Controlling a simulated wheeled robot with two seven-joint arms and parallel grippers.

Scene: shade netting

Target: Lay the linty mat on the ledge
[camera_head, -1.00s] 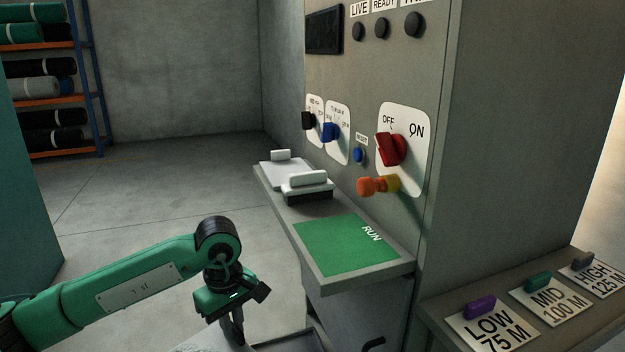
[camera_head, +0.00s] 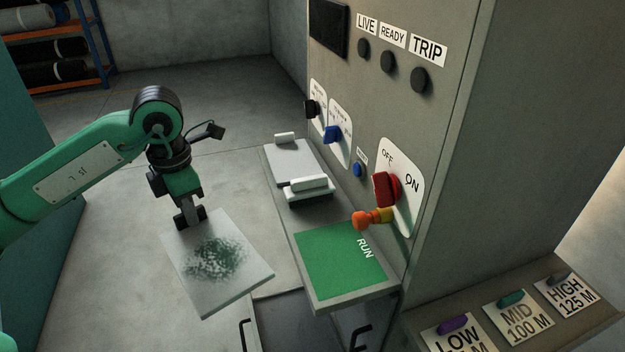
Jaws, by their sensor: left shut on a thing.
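The linty mat (camera_head: 248,278) is a pale grey square sheet with a patch of dark green specks in its middle. My left gripper (camera_head: 190,220) is shut on the mat's far edge and holds it tilted, to the left of the ledge. The ledge (camera_head: 355,302) sticks out from the grey control cabinet. A green area (camera_head: 335,262) marked RUN covers its near end. The mat is apart from the ledge. My right gripper is not in view.
Farther back on the ledge are a pale flat plate (camera_head: 290,165) with a handle and a white-handled block (camera_head: 309,192). An orange-and-yellow knob (camera_head: 365,220) juts out above the green area. A lower shelf (camera_head: 425,325) with LOW, MID and HIGH plates stands at right.

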